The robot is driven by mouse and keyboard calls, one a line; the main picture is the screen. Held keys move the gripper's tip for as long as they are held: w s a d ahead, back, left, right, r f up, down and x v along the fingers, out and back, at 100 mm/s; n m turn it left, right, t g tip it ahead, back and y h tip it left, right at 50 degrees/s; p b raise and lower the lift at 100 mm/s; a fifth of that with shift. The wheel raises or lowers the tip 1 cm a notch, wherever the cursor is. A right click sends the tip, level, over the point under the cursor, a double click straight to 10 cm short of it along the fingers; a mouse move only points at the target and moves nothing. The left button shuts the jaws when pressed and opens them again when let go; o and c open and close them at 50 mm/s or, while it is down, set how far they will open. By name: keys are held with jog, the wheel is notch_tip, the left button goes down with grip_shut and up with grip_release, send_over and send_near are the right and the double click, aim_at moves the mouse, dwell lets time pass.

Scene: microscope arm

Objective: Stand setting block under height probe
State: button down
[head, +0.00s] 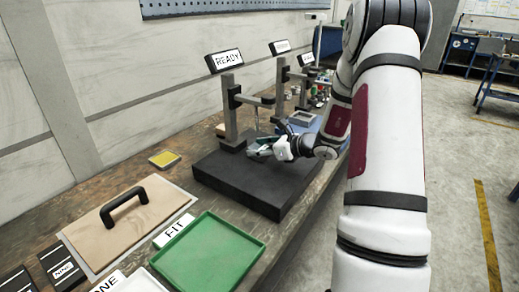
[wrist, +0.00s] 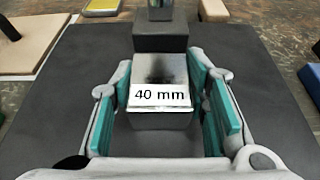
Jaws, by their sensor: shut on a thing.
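The setting block (wrist: 158,72) is a metallic block with a white label reading 40 mm. In the wrist view it sits between the teal pads of my gripper (wrist: 163,105), which is shut on it. In the head view my gripper (head: 262,150) is low over the dark plate (head: 240,188), in front of the height stand (head: 229,112) marked READY. The stand's side arm and thin probe (head: 257,117) are above my gripper. I cannot tell whether the block touches the plate or is exactly beneath the probe tip. The block is largely hidden in the head view.
A green tray (head: 210,252), a FIT label (head: 174,231), a board with a black handle (head: 128,220) and a yellow pad (head: 164,159) lie on the bench to the left. More stands (head: 281,90) are further back. The plate's front part is clear.

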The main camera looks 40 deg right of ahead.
dwell(0.3)
jog(key=c, duration=0.9)
grip_release()
jog(key=shift+c, duration=0.2)
